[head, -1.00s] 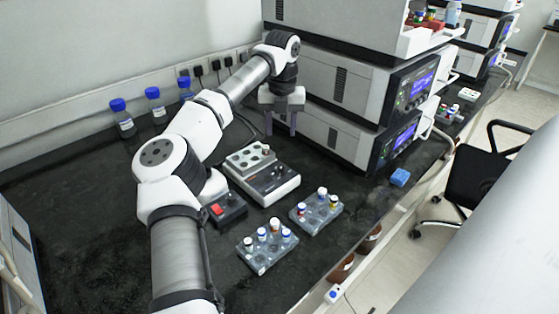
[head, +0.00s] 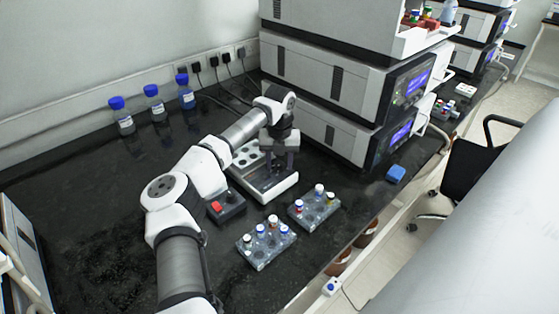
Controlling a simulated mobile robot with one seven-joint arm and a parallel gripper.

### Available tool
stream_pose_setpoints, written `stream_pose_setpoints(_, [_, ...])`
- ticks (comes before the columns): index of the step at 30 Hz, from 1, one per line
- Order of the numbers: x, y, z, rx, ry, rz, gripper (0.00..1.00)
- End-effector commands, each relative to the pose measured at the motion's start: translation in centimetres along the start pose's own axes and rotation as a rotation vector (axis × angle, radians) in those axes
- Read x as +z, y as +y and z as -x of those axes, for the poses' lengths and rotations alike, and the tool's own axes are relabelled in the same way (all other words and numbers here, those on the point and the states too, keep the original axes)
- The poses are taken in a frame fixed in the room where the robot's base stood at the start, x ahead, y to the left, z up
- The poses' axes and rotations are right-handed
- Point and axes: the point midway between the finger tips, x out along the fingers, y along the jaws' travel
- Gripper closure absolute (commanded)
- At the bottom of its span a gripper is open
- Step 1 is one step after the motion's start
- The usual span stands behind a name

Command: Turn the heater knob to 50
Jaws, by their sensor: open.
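I cannot tell whether the fingers touch the knob.
A dark box with a red switch (head: 216,206) sits left of the heater. Two clear vial racks (head: 262,254) (head: 312,218) stand in front. Stacked instruments (head: 318,78) rise close behind on the right. Blue-capped bottles (head: 153,105) line the wall.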

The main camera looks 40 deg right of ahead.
Motion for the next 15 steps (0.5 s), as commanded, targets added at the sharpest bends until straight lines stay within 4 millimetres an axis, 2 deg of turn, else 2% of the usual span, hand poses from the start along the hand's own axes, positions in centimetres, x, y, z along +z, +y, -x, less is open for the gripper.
stream_pose_setpoints(3, [0.0,0.0,0.01,0.0,0.0,0.0,0.58])
stream_pose_setpoints(12, [0.0,-0.01,0.04,0.0,0.0,0.0,0.98])
stream_pose_setpoints(15, [0.0,-0.01,0.05,0.0,0.0,-0.001,1.0])
